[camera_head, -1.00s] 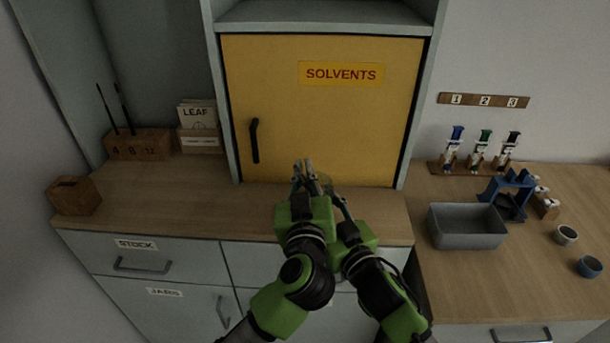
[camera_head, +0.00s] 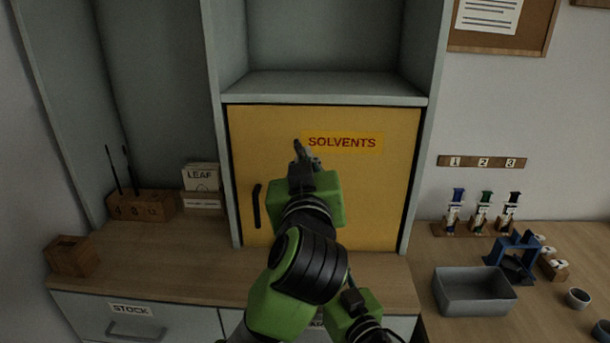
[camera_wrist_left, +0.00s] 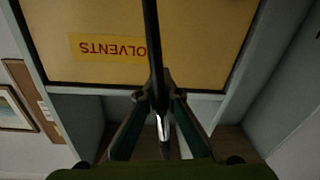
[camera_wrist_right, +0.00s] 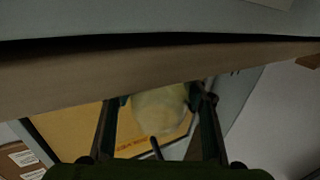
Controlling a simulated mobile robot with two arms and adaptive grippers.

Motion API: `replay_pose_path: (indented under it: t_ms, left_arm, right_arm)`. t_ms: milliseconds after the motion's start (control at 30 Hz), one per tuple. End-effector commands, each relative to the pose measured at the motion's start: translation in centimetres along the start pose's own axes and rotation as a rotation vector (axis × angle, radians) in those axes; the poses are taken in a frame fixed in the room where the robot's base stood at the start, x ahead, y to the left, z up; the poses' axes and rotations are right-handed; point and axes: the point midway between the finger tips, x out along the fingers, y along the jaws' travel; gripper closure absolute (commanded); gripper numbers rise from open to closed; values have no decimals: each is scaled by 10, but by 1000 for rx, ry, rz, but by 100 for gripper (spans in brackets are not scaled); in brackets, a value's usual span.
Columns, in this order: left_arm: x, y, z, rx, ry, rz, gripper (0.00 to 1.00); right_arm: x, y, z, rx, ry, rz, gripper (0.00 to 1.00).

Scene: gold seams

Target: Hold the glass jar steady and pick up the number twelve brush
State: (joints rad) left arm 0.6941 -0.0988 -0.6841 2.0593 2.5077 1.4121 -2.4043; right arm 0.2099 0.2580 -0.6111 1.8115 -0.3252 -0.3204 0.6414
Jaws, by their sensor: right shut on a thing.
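My left gripper (camera_head: 303,152) is raised in front of the yellow cabinet door. In the left wrist view it is shut on a thin dark-handled brush (camera_wrist_left: 152,45) with a silver ferrule; its number is not readable. In the right wrist view, my right gripper (camera_wrist_right: 160,100) is shut on the glass jar (camera_wrist_right: 158,112), which looks pale and cloudy. The jar and right fingers are hidden behind my left arm in the head view. The wooden brush rack (camera_head: 145,206) at left holds two upright brushes; no brush shows at its right end, marked 12.
The yellow SOLVENTS cabinet door (camera_head: 385,195) is shut close behind my left gripper, under a shelf (camera_head: 325,88). A LEAF card holder (camera_head: 203,200) and a wooden block (camera_head: 72,256) stand left. A grey bin (camera_head: 475,292) is at right. The left counter's middle is clear.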

Motion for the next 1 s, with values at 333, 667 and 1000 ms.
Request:
replay_pose_path:
  t_ms: [333,667,1000]
  left_arm:
    - [0,0,-1,0,0,0,100]
    - [0,0,-1,0,0,0,100]
    - [0,0,0,0,0,0,100]
  right_arm:
    - [0,-1,0,0,-1,-1,31]
    - [-1,0,0,0,0,-1,31]
    - [-47,0,2,1,-3,0,31]
